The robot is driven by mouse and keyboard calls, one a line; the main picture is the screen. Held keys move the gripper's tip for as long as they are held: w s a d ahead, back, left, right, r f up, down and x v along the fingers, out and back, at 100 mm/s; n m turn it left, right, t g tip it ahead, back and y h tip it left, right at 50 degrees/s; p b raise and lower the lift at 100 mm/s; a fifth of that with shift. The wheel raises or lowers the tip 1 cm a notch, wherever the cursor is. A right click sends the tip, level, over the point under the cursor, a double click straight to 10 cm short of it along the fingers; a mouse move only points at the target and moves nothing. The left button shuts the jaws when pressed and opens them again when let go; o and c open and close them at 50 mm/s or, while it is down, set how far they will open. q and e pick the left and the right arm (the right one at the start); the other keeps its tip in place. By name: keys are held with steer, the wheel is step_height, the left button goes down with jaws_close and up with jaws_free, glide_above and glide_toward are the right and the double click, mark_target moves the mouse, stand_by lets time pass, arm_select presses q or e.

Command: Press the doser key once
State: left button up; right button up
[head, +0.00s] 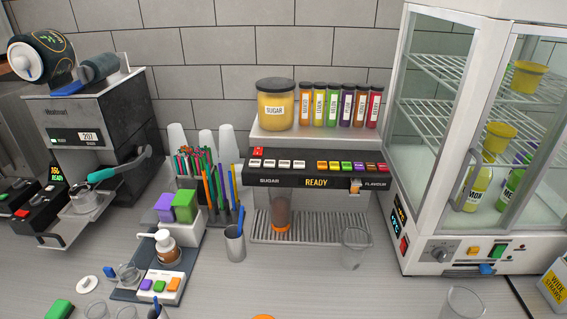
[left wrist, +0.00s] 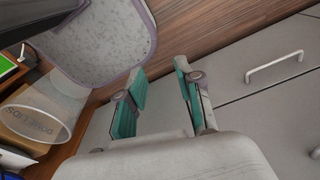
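The sugar and flavour doser (head: 317,183) stands at the middle back in the head view. Its black front panel reads SUGAR, READY and FLAVOUR. White keys (head: 277,164) sit in a row on its left, a red key (head: 258,152) above them, and several coloured keys (head: 346,167) on its right. A brown-orange tinted cup (head: 282,215) stands under the doser at the left of its ribbed tray, and a clear cup (head: 355,247) stands at the tray's right front. My left gripper (left wrist: 161,82) is open and empty in the left wrist view, away from the doser. My right gripper is not in view.
A glass cabinet (head: 442,150) stands right of the doser. A steel cup (head: 235,243) with straws and a straw holder stand to its left, a coffee machine (head: 95,130) further left. The left wrist view shows a pale drawer front with a handle (left wrist: 274,68).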

arm_select(q)
steer(key=shift+d, duration=0.1)
jaws_close()
stand_by(1.0)
